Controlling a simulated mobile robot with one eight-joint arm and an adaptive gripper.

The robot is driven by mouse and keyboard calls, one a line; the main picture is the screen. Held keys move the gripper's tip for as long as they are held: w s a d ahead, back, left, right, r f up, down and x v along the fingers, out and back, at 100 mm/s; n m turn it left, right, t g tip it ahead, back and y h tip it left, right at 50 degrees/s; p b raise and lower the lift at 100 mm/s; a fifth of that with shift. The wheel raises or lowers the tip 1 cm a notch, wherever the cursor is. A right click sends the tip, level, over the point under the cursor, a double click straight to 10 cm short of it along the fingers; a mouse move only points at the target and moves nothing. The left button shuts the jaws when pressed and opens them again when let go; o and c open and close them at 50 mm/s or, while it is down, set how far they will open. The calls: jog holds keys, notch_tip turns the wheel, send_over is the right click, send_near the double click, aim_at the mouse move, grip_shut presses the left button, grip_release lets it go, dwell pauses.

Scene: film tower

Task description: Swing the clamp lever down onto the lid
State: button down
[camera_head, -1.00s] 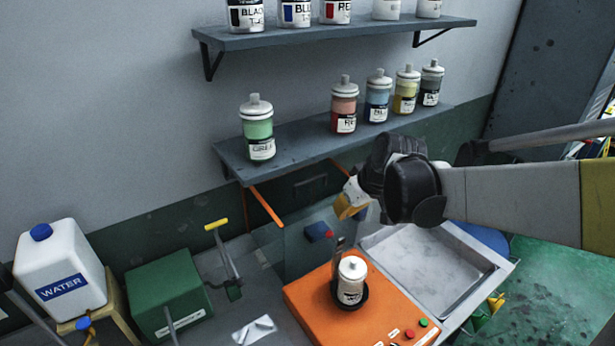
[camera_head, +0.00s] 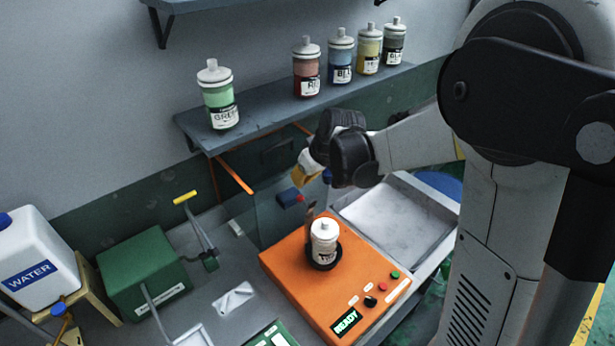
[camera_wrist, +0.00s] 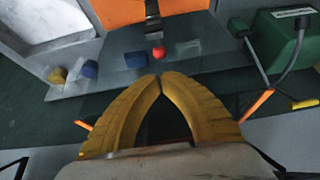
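A white-lidded bottle (camera_head: 323,246) stands upright in a dark round holder on the orange machine (camera_head: 290,272). The clamp lever (camera_head: 311,211) stands raised behind the bottle, off its lid (camera_head: 322,225). Its red tip (camera_wrist: 158,53) shows in the wrist view, with the dark lever arm (camera_wrist: 152,22) running up to the orange machine. My gripper (camera_head: 302,178) is above and behind the lever, apart from it. In the wrist view its yellow fingers (camera_wrist: 164,78) meet at the tips with nothing between them. The bottle is out of the wrist view.
A shelf (camera_head: 265,125) with several paint bottles runs along the wall behind my gripper. A green box (camera_head: 150,272) with a yellow-handled lever (camera_head: 185,197) stands left of the machine. A metal tray (camera_head: 400,215) lies to the right.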

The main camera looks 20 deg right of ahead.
jog(key=f, duration=0.1)
jog(key=s+f, duration=0.2)
jog(key=shift+d+f, duration=0.35)
jog(key=shift+d, duration=0.05)
